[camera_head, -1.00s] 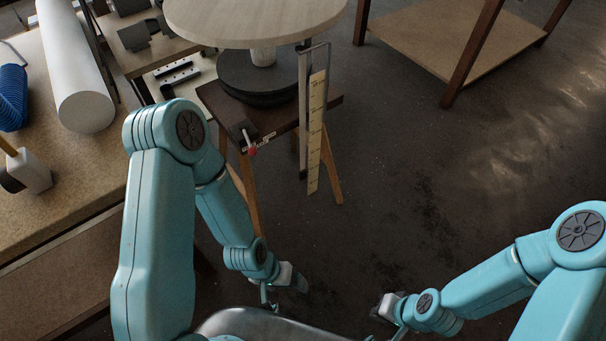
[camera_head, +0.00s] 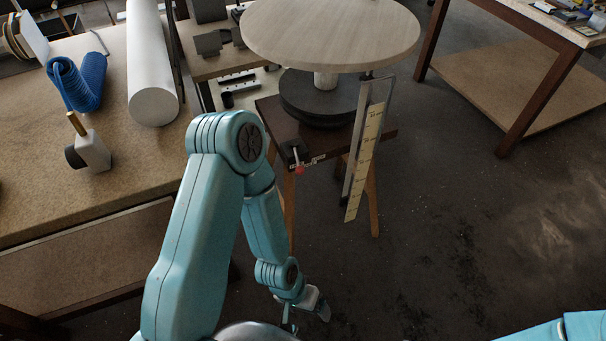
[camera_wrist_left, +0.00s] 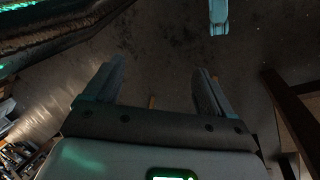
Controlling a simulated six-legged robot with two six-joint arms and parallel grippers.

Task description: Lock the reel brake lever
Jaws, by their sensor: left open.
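The reel brake lever, seemingly a small dark lever with a red tip (camera_head: 298,168), sits at the front left corner of a dark stand (camera_head: 268,112). Above the stand is a large round pale disc (camera_head: 330,35) on a black round base (camera_head: 318,100). My left gripper (camera_head: 318,309) is low over the floor, below and apart from the lever. In the left wrist view my left gripper (camera_wrist_left: 155,88) is open with nothing between its fingers. The lever does not clearly show there. My right gripper is out of view; only a bit of my right arm shows at bottom right.
A metal bracket with a yellow measuring strip (camera_head: 364,160) hangs at the stand's right side. A workbench (camera_head: 60,205) at left holds a white roll (camera_head: 152,80), a blue coiled hose (camera_head: 78,82) and a white block (camera_head: 92,150). Another table (camera_head: 520,20) stands at right. The floor between is clear.

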